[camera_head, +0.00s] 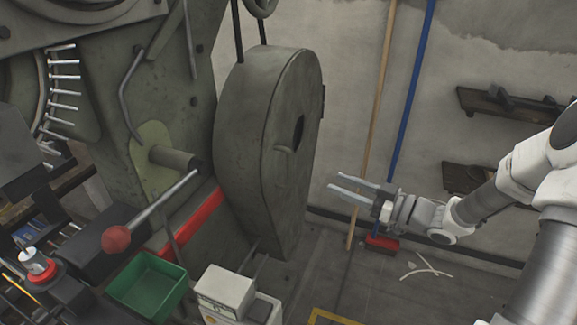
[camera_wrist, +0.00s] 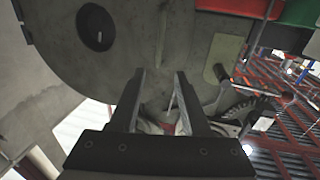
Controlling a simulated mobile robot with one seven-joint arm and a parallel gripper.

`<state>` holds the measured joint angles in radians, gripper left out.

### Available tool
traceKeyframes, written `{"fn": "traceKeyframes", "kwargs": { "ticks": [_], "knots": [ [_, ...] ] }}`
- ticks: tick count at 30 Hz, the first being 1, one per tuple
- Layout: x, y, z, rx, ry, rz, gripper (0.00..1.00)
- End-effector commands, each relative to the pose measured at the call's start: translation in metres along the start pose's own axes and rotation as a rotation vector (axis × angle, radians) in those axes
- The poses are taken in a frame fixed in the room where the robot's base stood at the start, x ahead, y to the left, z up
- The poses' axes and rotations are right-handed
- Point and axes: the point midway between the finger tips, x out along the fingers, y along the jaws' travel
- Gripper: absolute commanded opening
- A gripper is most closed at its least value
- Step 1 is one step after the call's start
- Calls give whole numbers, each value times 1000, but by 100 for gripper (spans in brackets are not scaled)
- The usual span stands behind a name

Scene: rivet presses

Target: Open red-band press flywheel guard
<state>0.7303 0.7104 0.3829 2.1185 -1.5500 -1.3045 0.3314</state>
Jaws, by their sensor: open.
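The red-band press (camera_head: 160,60) is a large grey-green machine at the left of the head view, with a red band (camera_head: 193,222) low on its side. Its flywheel guard (camera_head: 240,130) is a tall rounded grey cover, which looks closed, with a dark oval opening and a small raised handle (camera_head: 287,150) on its face. My gripper (camera_head: 352,188) is open and empty, to the right of the guard and apart from it. In the wrist view the guard (camera_wrist: 130,50) fills the upper part beyond my open fingers (camera_wrist: 161,82), with its dark opening at upper left.
A lever with a red knob (camera_head: 116,238) and a green bin (camera_head: 148,287) stand left of the guard. A brown pole and a blue-handled broom (camera_head: 408,90) lean on the wall behind my gripper. Wall shelves (camera_head: 510,105) are at right. The floor right of the guard is mostly clear.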

Motion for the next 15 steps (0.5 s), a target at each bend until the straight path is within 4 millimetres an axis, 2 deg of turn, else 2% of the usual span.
{"fn": "traceKeyframes", "kwargs": {
  "ticks": [3,15],
  "knots": [
    [26,-1,2,-2,0,-5,47],
    [112,0,3,-1,-1,-2,47]
  ]
}}
